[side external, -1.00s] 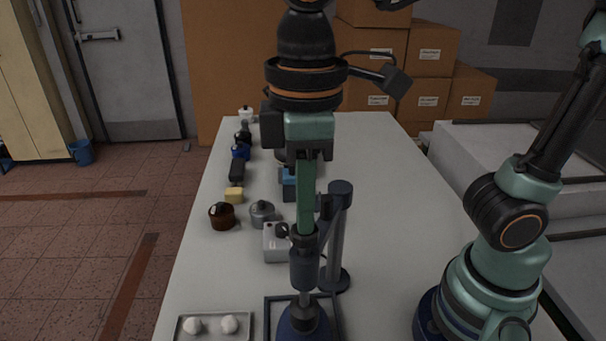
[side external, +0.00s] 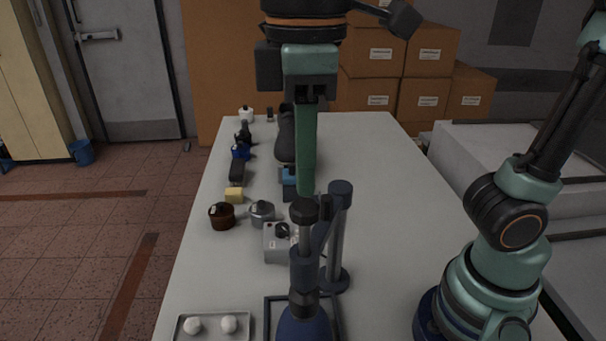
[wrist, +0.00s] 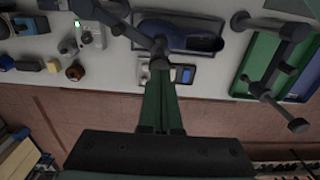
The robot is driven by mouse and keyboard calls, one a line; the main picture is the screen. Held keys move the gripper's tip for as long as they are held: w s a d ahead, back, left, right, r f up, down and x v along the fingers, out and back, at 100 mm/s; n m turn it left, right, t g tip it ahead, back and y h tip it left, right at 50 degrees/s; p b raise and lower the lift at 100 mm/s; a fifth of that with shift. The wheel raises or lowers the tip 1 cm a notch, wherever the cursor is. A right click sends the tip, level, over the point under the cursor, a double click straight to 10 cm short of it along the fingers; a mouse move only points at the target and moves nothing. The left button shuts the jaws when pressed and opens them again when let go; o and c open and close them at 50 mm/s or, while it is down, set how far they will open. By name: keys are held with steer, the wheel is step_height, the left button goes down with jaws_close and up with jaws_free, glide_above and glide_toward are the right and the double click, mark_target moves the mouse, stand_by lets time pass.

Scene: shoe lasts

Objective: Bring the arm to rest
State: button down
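My gripper (side external: 306,190) points straight down in the side external view, its long green fingers above the table. The fingertips are just above or in front of the dark knob on top of a blue-grey stand (side external: 304,265); the depth is unclear. In the wrist view the two green fingers (wrist: 161,78) run close together, and nothing is clearly seen between them. I cannot tell whether a small gap remains. A dark, shoe-shaped object (side external: 285,135) is partly hidden behind the fingers.
A grey box with a knob (side external: 277,245), a metal pot (side external: 262,212), a brown pot (side external: 221,216) and a yellow block (side external: 234,195) are to the left. A tray (side external: 214,314) holds white balls.

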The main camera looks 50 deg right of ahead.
steer(key=w+d+f+m+t, duration=0.2)
steer(key=w+d+f+m, duration=0.2)
steer(key=d, duration=0.5)
steer(key=w+d+f+m+t, duration=0.3)
steer(key=w+d+f+m, duration=0.1)
steer(key=d, duration=0.6)
steer(key=shift+d+f+m+t, duration=0.15)
steer(key=shift+f+m+t, duration=0.15)
steer(key=shift+f+m, duration=0.15)
